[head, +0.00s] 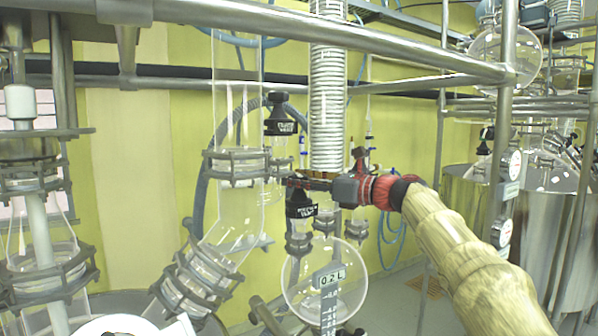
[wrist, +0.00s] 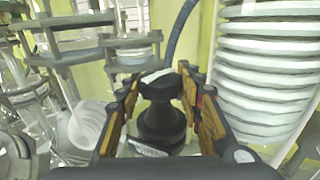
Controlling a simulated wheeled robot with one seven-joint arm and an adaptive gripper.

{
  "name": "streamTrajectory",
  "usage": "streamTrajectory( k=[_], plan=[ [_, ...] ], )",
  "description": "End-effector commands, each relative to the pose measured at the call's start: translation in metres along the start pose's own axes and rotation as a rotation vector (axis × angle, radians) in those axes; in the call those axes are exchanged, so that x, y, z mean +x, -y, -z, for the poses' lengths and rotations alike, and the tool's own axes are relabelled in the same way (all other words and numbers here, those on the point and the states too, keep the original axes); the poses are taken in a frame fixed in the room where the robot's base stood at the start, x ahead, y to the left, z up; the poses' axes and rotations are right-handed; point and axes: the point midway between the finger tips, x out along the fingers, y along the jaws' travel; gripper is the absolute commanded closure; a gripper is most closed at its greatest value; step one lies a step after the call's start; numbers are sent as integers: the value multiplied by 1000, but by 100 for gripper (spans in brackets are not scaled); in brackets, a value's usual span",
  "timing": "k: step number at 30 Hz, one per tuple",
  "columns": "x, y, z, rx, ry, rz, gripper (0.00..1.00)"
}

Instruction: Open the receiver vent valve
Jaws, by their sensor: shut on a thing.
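A black valve knob (head: 300,205) with a white label sits on a glass fitting above the round glass receiver (head: 298,278). My gripper (head: 292,182) reaches in from the right at the top of this knob. In the wrist view the same black knob (wrist: 160,122) stands upright between the two fingers of my gripper (wrist: 162,84), which is shut on it. The label's text is too small to read, and the valve's inner position is hidden. A second black valve knob (head: 281,122) stands higher up, just above my gripper and apart from it.
A coiled white condenser (head: 328,95) hangs close behind my gripper and shows at right in the wrist view (wrist: 265,75). A wide glass tube (head: 238,110) with metal clamps (head: 235,166) stands to the left. A steel rail (head: 330,38) crosses above. A 0.2 L scale (head: 330,300) stands below.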

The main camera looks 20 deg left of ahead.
Motion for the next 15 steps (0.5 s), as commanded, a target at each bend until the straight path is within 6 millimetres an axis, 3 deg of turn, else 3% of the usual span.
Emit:
streamTrajectory(
  k=[15],
  plan=[
    [0, 0, 0, 0, 1, -39, 89]
  ],
)
